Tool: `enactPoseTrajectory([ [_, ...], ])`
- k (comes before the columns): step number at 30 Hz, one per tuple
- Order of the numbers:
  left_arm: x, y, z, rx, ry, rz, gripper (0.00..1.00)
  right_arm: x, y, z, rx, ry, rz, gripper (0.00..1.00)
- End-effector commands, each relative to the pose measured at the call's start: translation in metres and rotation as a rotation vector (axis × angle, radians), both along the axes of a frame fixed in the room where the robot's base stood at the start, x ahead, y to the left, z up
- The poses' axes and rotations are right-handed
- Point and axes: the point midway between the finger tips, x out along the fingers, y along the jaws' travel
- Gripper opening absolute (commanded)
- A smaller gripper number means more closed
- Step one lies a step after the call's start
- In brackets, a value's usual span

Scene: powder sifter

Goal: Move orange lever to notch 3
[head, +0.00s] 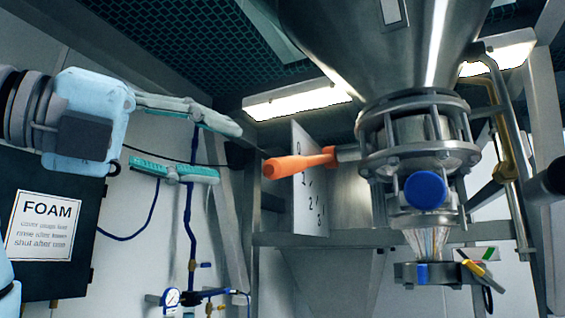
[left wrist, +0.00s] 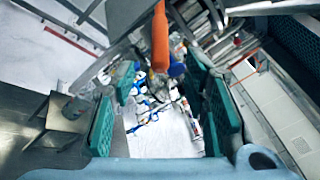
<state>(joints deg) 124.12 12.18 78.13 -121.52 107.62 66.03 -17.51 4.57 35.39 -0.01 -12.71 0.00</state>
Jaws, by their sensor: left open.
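The orange lever (head: 300,162) sticks out to the left from the valve (head: 420,145) under the steel hopper. It lies across the upper part of a pale notch plate (head: 309,195), above the marks 1, 2 and 3. My right gripper is not in view.
The steel hopper (head: 385,40) stands above the valve, which has a blue round cap (head: 426,190). A dark box with a FOAM sign (head: 42,232) is on the left wall. Blue hoses and a gauge (head: 171,297) are low behind. Steel frame posts stand around the valve.

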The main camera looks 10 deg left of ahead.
Motion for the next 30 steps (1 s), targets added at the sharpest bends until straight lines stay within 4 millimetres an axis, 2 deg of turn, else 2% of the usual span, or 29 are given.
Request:
enactPoseTrajectory([
  [3,0.025,-0.026,0.004,0.003,0.003,-0.005,0.41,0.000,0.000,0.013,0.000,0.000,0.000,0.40],
  [9,0.061,-0.062,0.004,0.002,0.002,-0.005,0.41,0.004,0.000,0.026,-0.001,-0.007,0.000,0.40],
  [14,0.073,-0.075,0.002,0.002,-0.001,-0.005,0.41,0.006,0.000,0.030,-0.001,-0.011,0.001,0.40],
  [21,0.074,-0.076,0.001,0.001,-0.002,-0.005,0.41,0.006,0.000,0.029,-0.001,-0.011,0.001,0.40],
  [28,0.074,-0.075,0.001,0.001,-0.002,-0.005,0.05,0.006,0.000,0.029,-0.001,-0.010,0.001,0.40],
  [29,0.074,-0.075,0.001,0.001,-0.002,-0.005,0.00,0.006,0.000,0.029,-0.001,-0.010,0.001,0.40],
  [30,0.074,-0.075,0.001,0.001,-0.002,-0.005,0.00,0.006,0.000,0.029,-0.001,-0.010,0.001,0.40],
])
